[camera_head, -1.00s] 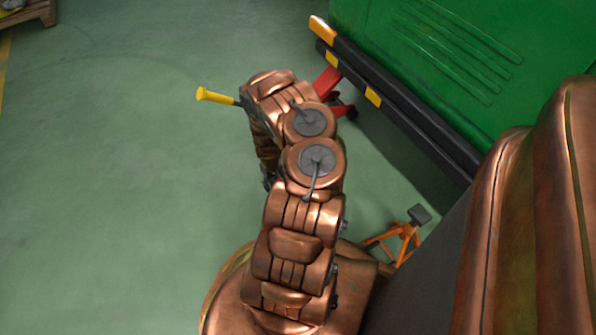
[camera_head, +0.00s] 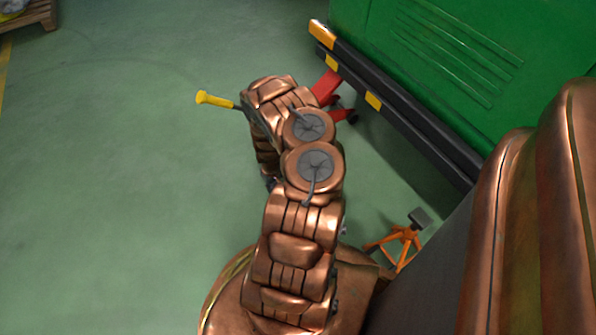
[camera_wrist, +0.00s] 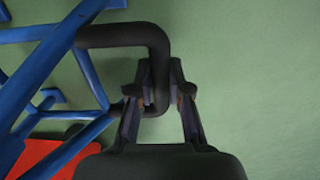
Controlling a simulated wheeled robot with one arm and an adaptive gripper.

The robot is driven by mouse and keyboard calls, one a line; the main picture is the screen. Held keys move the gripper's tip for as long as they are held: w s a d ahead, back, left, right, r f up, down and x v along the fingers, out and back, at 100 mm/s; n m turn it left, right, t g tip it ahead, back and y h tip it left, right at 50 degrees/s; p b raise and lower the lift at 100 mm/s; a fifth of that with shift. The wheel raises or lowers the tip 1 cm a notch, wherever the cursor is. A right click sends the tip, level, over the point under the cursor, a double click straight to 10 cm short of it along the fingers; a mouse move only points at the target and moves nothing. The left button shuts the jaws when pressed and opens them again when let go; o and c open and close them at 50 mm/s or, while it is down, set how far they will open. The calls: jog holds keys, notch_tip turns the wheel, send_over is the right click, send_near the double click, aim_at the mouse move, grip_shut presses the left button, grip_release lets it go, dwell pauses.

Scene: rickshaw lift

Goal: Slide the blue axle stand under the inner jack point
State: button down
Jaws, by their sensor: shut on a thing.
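The blue axle stand (camera_wrist: 36,70) fills the left of the wrist view, its tubular legs running off the picture edge. A dark bent handle (camera_wrist: 122,36) joins it. My gripper (camera_wrist: 162,88) is shut on this handle, with a finger on either side of the bar. In the head view my arm hides the gripper and the blue stand. The inner jack point is not visible in either view.
A red jack (camera_head: 327,87) with a yellow-ended handle (camera_head: 215,99) stands by the green vehicle's (camera_head: 455,45) dark bumper (camera_head: 405,112); red also shows at the wrist view's lower left. An orange axle stand (camera_head: 398,243) stands right of my arm.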

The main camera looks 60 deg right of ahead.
dwell(0.4)
